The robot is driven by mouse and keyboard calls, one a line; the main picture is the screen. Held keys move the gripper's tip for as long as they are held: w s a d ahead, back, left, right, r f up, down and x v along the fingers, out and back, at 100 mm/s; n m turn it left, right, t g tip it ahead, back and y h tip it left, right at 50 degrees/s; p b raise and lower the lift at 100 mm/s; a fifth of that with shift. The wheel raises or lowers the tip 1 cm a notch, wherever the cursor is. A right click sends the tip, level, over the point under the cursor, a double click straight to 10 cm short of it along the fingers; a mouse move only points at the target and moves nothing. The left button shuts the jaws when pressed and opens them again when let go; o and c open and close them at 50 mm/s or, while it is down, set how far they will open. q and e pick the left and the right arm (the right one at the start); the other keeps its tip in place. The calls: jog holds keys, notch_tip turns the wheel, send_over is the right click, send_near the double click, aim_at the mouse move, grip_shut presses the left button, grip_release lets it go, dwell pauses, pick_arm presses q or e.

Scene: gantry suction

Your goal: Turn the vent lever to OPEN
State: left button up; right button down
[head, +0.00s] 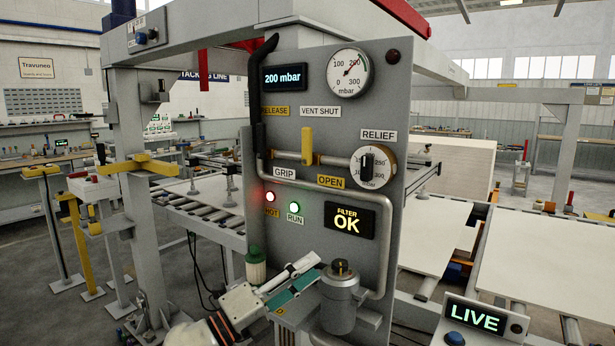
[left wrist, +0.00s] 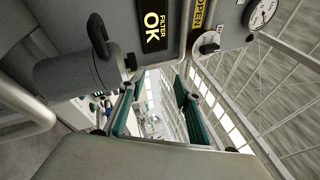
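The vent lever (head: 307,146) is a yellow handle on a horizontal pipe on the grey panel (head: 330,224). It stands upright, its top under the VENT SHUT label (head: 320,111). The yellow OPEN label (head: 331,182) is below it to the right, and also shows sideways in the left wrist view (left wrist: 198,14). My left gripper (head: 316,266) is low in front of the panel, well below the lever, beside the grey filter canister (head: 338,306). Its teal-padded fingers are apart and empty in the left wrist view (left wrist: 155,102). My right gripper is not in view.
A black handle (head: 260,137) stands left of the lever, between RELEASE and GRIP labels. The RELIEF dial (head: 373,166) is at the lever's right. A bent grey pipe (head: 388,240) runs down the panel. The gauge (head: 349,73) reads near 200.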

pick_arm(q)
jog(key=w+d+r+m+g+y, duration=0.1)
jog(key=w+r+m, duration=0.1)
jog(key=r+m, duration=0.25)
jog(key=w+d+r+m+g, duration=0.1)
jog(key=w+r+m, duration=0.2)
jog(key=r, duration=0.3)
jog(key=m+t+y+p, duration=0.2)
jog(key=m+t+y, duration=0.15)
jog(key=y, duration=0.25)
send_near(304, 132)
jog(key=x, duration=0.4)
jog(key=shift+n+t, duration=0.4)
jog(key=shift+t, duration=0.05)
jog(key=p+x, duration=0.1)
jog(key=x, duration=0.6)
jog(key=shift+d+f+p, duration=0.15)
jog(key=shift+f+p, duration=0.05)
jog(key=shift+p, duration=0.2)
grip_shut()
